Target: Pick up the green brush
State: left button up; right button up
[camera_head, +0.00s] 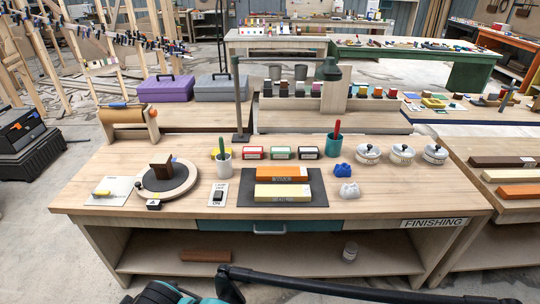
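A green brush (227,134) stands upright, leaning slightly right, in a white cup (223,165) on the workbench (130,162), left of the middle. Only its green upper part shows; its lower end is hidden inside the cup. Neither of my grippers can be made out. Teal and black parts of my own body show along the bottom edge, well in front of the cup and apart from it.
A teal cup (333,150) with a red-handled tool (337,130) stands right of the middle. A round turntable (166,182) lies left of the white cup, a switch plate (218,195) in front, and a dark mat (315,187) to the right. A lamp pole (238,100) rises behind.

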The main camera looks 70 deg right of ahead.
aim_at(221, 143)
jog(key=z, duration=2.25)
jog(key=i+j+z, duration=0.15)
jog(key=z, duration=0.35)
jog(key=i+j+z, duration=0.3)
jog(key=z, duration=0.15)
